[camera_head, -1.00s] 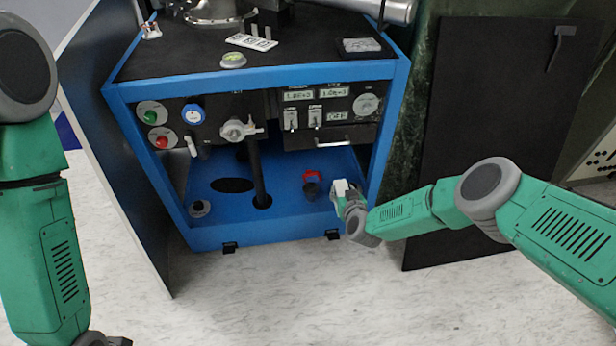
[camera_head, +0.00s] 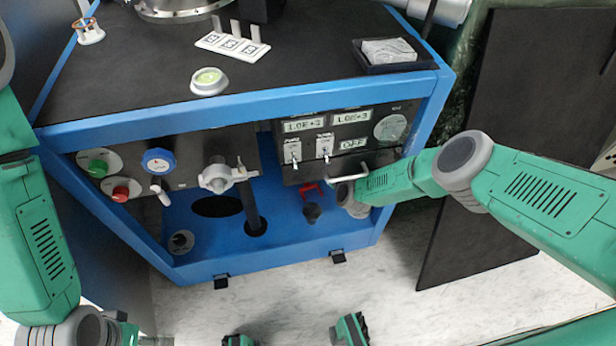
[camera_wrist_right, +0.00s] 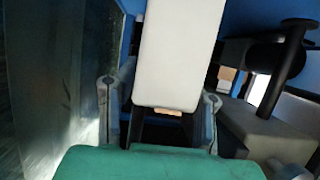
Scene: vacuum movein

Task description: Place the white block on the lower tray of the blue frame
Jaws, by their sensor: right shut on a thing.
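The blue frame (camera_head: 270,85) stands ahead of me, its dark upper deck above an open bay. Its blue lower tray (camera_head: 285,237) has dark round openings. My right arm reaches into the bay at the right, below the panel. In the head view its gripper is hidden behind the panel and its handle. In the right wrist view my right gripper (camera_wrist_right: 160,122) is shut on the white block (camera_wrist_right: 178,55), which extends forward from the jaws. Whether the block touches the tray cannot be told.
A black upright post (camera_head: 253,205) and a small black part with a red handle (camera_head: 312,207) stand in the bay. A panel with switches (camera_head: 345,140) and a handle overhangs the right side. A valve (camera_head: 220,177) and buttons are at the left. The front tray area looks clear.

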